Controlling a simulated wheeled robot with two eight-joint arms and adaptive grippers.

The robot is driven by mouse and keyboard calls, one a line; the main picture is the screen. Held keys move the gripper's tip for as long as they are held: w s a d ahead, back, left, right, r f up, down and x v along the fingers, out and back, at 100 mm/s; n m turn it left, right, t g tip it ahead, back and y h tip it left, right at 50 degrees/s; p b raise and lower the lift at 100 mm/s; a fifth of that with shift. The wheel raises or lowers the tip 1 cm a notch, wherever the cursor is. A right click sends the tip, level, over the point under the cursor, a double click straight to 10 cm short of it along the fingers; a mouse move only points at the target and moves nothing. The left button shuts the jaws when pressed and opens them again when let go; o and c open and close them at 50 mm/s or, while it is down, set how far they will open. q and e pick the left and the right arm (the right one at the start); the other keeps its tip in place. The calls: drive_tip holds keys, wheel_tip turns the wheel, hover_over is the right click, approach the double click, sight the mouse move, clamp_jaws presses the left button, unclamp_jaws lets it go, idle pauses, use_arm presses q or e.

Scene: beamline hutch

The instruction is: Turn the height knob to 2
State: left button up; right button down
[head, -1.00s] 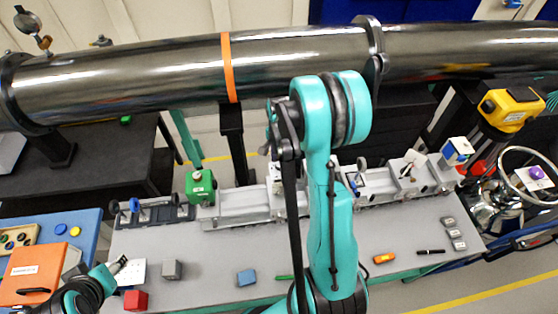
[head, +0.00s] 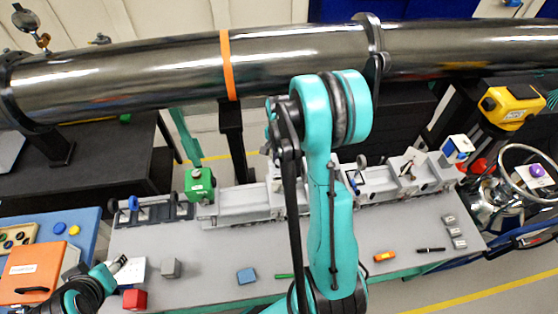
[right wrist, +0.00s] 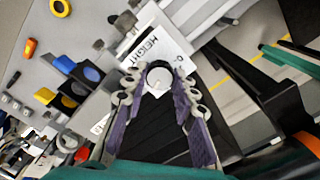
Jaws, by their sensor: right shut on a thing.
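The knob's pointer cannot be made out. In the head view my teal right arm hides the knob and the right gripper. My left gripper (head: 119,267) is at the lower left, by a white card (head: 132,271); its opening is too small to judge.
A long dark pipe (head: 150,84) crosses above the grey bench (head: 210,265). Loose blocks, an orange item (head: 384,257) and a black pen (head: 431,250) lie on the bench. An orange box (head: 38,268) is at left.

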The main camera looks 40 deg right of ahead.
drive_tip(key=n+b, duration=0.2)
drive_tip(key=n, duration=0.1)
drive_tip(key=shift+f+b, duration=0.2)
drive_tip(key=shift+b, duration=0.2)
drive_tip(key=n+b, duration=0.3)
drive_tip(key=n, duration=0.1)
drive_tip(key=shift+n, duration=0.3)
drive_tip(key=n+b, duration=0.2)
drive_tip(key=n, duration=0.2)
drive_tip(key=shift+r+n, duration=0.1)
drive_tip(key=shift+n, duration=0.2)
drive_tip(key=n+b, duration=0.2)
drive_tip(key=n, duration=0.2)
drive_tip(key=shift+r+n, duration=0.1)
drive_tip(key=shift+n, duration=0.2)
drive_tip(key=c, duration=1.2)
unclamp_jaws()
drive_tip(key=shift+r, duration=0.15)
